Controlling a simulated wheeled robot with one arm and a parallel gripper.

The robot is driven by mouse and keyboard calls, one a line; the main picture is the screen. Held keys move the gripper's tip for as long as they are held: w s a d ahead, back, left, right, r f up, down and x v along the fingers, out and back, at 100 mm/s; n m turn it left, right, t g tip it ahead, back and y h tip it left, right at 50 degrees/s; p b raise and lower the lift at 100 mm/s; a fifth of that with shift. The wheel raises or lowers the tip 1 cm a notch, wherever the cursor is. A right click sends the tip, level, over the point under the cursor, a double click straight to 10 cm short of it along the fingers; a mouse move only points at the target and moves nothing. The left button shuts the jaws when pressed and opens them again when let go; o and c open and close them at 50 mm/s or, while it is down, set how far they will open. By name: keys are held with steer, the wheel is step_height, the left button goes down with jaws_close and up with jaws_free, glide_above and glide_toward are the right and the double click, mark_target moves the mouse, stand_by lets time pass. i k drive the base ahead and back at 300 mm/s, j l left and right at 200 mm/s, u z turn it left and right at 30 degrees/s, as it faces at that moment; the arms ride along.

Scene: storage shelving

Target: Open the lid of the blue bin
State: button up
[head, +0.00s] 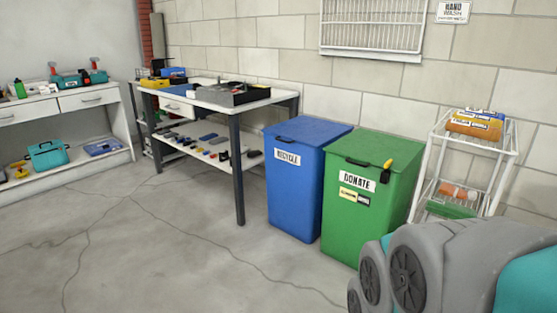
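The blue bin (293,194) stands on the floor against the block wall, right of the middle of the head view. It has a white RECYCLE label on its front. My arm shows at the lower right, apart from the bin. My gripper is not in view.
A green DONATE bin (357,217) stands close on the right of the blue bin. A workbench (240,178) stands close on its left. A white wire rack (498,158) is at the right. The concrete floor (170,250) in front is clear.

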mark_target(316, 133)
steer(key=i+j+z, duration=0.15)
steer(key=i+j, duration=0.25)
steer(key=i+j+z, duration=0.15)
steer(key=i+j, duration=0.25)
steer(key=j, duration=0.25)
